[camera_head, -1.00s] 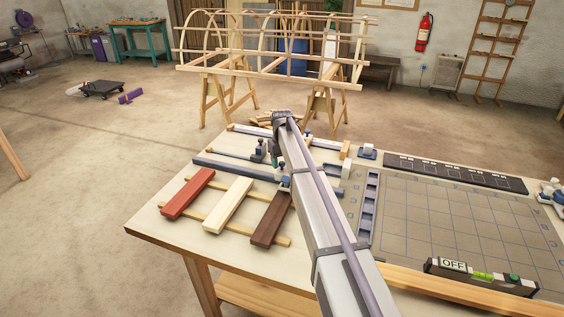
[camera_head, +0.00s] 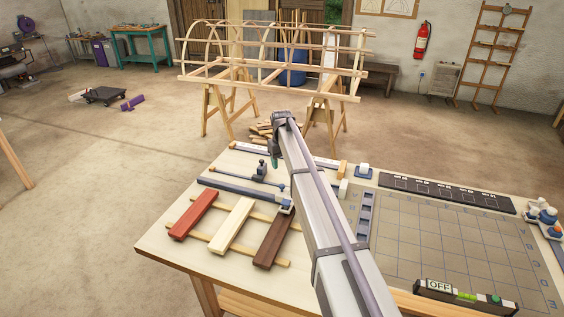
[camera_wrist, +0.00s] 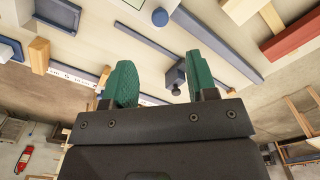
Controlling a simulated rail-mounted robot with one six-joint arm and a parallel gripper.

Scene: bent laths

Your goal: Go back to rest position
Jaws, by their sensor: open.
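My gripper shows in the wrist view (camera_wrist: 161,80) as two green fingers standing apart on a dark body. Nothing is between the fingertips that I can make out as held. In the head view my arm reaches away over the workbench (camera_head: 170,248), and its end mostly hides the gripper; only a bit of green (camera_head: 275,161) shows. A red block (camera_head: 193,214), a cream block (camera_head: 232,225) and a dark brown block (camera_head: 273,242) lie across two thin wooden strips at the bench's left, left of my arm.
Blue-grey bars and a clamp (camera_head: 260,172) lie beyond the blocks. A wooden lath frame (camera_head: 270,75) stands on trestles behind; open floor is at left.

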